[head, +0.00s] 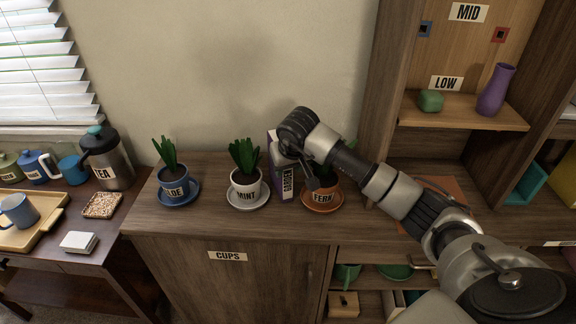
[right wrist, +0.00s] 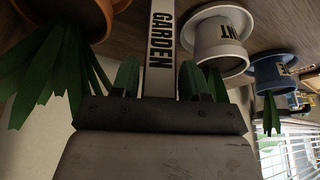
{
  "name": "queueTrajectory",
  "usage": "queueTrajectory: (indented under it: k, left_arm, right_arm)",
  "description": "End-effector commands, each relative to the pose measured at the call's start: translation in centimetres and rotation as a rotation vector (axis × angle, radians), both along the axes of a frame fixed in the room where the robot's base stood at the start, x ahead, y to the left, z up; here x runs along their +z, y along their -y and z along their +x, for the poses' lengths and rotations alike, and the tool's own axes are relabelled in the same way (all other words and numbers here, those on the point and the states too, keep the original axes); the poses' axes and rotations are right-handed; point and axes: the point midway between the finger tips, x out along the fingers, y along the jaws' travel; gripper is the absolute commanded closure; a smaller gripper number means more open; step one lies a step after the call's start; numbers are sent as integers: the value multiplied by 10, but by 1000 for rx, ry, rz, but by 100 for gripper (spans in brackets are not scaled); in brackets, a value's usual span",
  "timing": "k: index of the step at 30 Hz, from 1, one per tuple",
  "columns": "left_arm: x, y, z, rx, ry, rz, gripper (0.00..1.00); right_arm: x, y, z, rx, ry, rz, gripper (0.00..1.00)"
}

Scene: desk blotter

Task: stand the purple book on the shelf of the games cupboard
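The purple book (head: 275,167), labelled GARDEN, stands upright on the cabinet top between the MINT pot and the FERN pot. Its labelled spine (right wrist: 161,50) also shows in the right wrist view. My right gripper (head: 312,180) reaches down at the book, partly covering it and the fern. In the wrist view its front lies across the book, and whether the fingers press on the book is unclear. No cupboard in view bears a readable GAMES label. A wooden cupboard (head: 383,70) with MID and LOW labels stands at the right. My left gripper is not in view.
The MINT pot (head: 246,194) and FERN pot (head: 322,198) stand close on either side of the book. A blue pot (head: 174,189) is farther left. A purple vase (head: 496,92) and a green object (head: 430,100) occupy the LOW shelf (head: 462,113).

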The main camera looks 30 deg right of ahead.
Motion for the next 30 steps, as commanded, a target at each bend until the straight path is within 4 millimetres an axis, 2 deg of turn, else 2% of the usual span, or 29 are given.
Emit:
queueTrajectory:
  k: [1,3,10,14,17,24,30]
  left_arm:
    - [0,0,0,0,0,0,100]
    - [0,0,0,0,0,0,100]
    - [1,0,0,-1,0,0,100]
    - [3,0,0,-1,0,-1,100]
    - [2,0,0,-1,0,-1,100]
    - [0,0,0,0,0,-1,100]
    - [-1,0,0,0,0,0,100]
  right_arm:
    - [0,0,0,0,0,0,47]
    - [0,0,0,0,0,0,39]
    - [1,0,0,0,0,1,39]
    - [7,0,-1,0,2,1,39]
    - [20,-1,-6,1,4,0,39]
    - [69,-5,-25,1,6,-2,39]
    - [101,-8,-39,0,3,-1,39]
